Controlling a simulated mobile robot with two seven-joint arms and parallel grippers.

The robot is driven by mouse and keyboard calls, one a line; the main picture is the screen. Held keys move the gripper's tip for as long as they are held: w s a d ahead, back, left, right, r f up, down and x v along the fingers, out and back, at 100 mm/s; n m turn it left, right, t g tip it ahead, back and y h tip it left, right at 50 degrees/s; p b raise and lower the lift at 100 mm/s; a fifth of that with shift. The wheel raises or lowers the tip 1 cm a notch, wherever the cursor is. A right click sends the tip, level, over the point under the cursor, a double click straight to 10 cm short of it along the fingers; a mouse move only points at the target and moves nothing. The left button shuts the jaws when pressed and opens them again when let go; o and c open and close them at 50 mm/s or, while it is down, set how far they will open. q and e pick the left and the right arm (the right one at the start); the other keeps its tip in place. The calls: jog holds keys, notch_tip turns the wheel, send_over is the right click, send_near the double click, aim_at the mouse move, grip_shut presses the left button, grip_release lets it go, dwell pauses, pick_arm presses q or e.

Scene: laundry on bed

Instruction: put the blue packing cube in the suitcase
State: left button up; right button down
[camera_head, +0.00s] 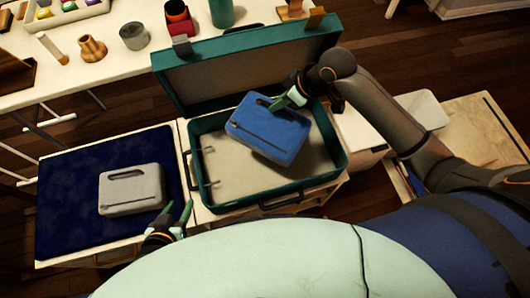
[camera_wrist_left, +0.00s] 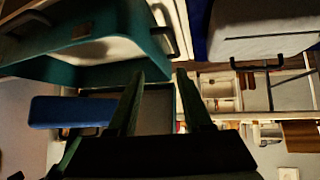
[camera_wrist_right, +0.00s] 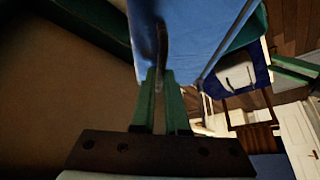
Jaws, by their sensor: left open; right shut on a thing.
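The blue packing cube (camera_head: 268,131) is tilted over the open teal suitcase (camera_head: 196,178), above its bare light-coloured floor. My right gripper (camera_head: 284,101) is shut on the cube near its upper edge; the right wrist view shows the fingers (camera_wrist_right: 160,95) closed at the blue cube (camera_wrist_right: 195,35). I cannot tell whether the cube's lower side touches the suitcase. My left gripper (camera_head: 177,214) is open and empty, low between the dark blue mat and the suitcase's front left corner. In the left wrist view its fingers (camera_wrist_left: 160,88) are apart with nothing between them.
A grey packing cube (camera_head: 131,189) lies on the dark blue mat (camera_head: 70,215) left of the suitcase. The suitcase lid (camera_head: 240,65) stands open at the back.

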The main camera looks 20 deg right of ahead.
jog(key=m, duration=0.2)
jog(key=s+m, duration=0.1)
jog(key=shift+d+m+t+h, duration=0.3)
jog(key=shift+t, duration=0.1)
jog(key=shift+m, duration=0.3)
notch_tip(320, 180, down, 13)
jog(key=b, duration=0.3)
notch_tip(320, 180, down, 5)
jog(key=shift+r+b, duration=0.1)
jog(key=shift+b, duration=0.65)
jog(key=c, duration=0.9)
grip_release()
jog(key=shift+s, duration=0.1)
pick_arm(q)
jog(key=shift+w+d+f+h, duration=0.15)
jog(key=shift+w+d+f, duration=0.2)
jog(key=shift+d+f, duration=0.25)
jog(key=shift+w+d+f+h, duration=0.15)
jog(key=shift+w+d+f, duration=0.15)
jog(key=shift+d+f, duration=0.3)
